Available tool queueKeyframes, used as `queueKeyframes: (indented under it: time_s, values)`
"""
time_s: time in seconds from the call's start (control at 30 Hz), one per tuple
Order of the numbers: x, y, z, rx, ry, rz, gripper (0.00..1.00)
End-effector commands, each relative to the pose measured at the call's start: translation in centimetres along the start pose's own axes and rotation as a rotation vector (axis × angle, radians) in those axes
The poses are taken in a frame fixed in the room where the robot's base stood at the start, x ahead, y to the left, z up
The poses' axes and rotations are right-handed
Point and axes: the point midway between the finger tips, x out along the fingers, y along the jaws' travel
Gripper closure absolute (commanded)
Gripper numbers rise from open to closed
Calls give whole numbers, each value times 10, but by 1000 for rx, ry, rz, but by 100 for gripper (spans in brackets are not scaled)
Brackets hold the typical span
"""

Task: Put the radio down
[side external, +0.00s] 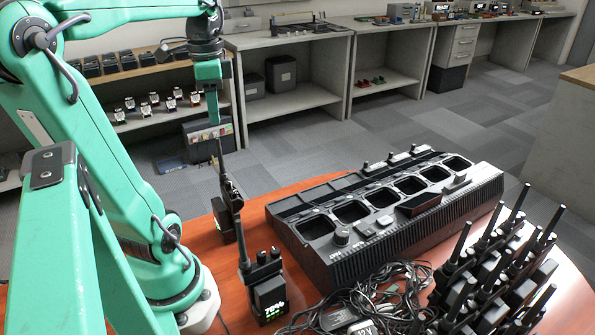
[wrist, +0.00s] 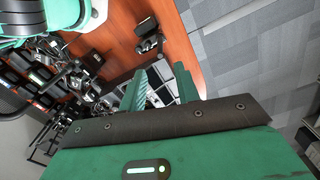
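A black radio (side external: 229,217) with a long antenna stands roughly upright near the table's far left edge in the side view. A second black radio (side external: 265,285) with a lit green display stands nearer, beside the charger. My gripper (side external: 212,120) points down above the first radio, its fingertips close to the antenna's top; I cannot tell if they touch. In the wrist view the two green fingers of my gripper (wrist: 159,75) are apart, with no radio body between them. A dark radio-like shape (wrist: 149,40) shows on the table beyond the fingertips.
A black multi-bay charger (side external: 400,235) lies across the wooden table (side external: 215,300). Several radios with upright antennas (side external: 490,285) crowd the right. Tangled cables (side external: 375,300) lie in front of the charger. Grey shelves (side external: 290,95) stand behind, beyond open floor.

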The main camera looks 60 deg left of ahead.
Motion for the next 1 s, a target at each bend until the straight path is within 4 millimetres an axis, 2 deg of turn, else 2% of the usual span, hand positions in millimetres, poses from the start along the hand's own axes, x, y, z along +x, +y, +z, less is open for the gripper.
queueKeyframes:
  time_s: [0.27,0.47,0.7,0.9,1.0]
  values:
    - [7,21,-19,-28,42,-54,68]
    - [18,54,-44,-84,134,-115,68]
    - [34,102,-69,-162,294,-140,68]
    - [46,137,-79,-223,417,-108,68]
    - [49,149,-82,-245,458,-88,68]
